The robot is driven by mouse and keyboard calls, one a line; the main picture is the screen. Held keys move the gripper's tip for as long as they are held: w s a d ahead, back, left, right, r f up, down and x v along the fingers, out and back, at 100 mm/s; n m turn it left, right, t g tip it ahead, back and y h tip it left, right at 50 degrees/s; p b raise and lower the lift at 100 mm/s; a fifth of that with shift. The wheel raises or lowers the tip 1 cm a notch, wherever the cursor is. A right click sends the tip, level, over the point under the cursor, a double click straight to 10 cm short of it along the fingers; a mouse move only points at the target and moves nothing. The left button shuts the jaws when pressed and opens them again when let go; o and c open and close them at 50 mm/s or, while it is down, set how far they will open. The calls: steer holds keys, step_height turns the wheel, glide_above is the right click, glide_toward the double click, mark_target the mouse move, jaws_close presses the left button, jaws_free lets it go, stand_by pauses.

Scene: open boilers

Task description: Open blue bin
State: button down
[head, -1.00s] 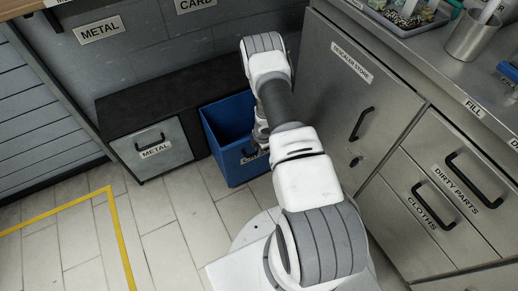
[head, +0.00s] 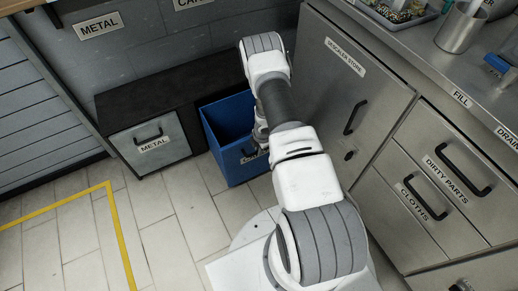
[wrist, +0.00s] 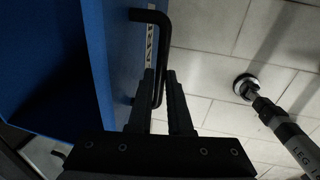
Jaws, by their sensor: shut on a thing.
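The blue bin (head: 236,166) is a drawer pulled well out of the low black cabinet, with its dark inside open to view. In the head view my forearm hides part of its front and label. The wrist view shows the bin's blue front (wrist: 123,50) with a black bar handle (wrist: 150,15) on it. My gripper (wrist: 161,76) is shut on this handle, with the bar between its two fingers. In the head view my gripper (head: 261,141) is mostly hidden behind my arm at the bin's front.
A shut grey drawer labelled METAL (head: 151,146) sits left of the bin in the black cabinet (head: 170,95). A steel counter with a shut cupboard (head: 345,90) and drawers (head: 445,175) stands close on the right. The tiled floor (head: 170,235) at left is clear, with a yellow line.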

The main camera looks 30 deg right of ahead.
steer(key=c, duration=0.8)
jaws_free()
steer(key=shift+c, duration=0.2)
steer(key=shift+r, duration=0.1)
steer(key=s+r+p, duration=0.3)
steer(key=r+p, duration=0.3)
steer(key=r, duration=1.1)
steer(key=shift+d, duration=0.1)
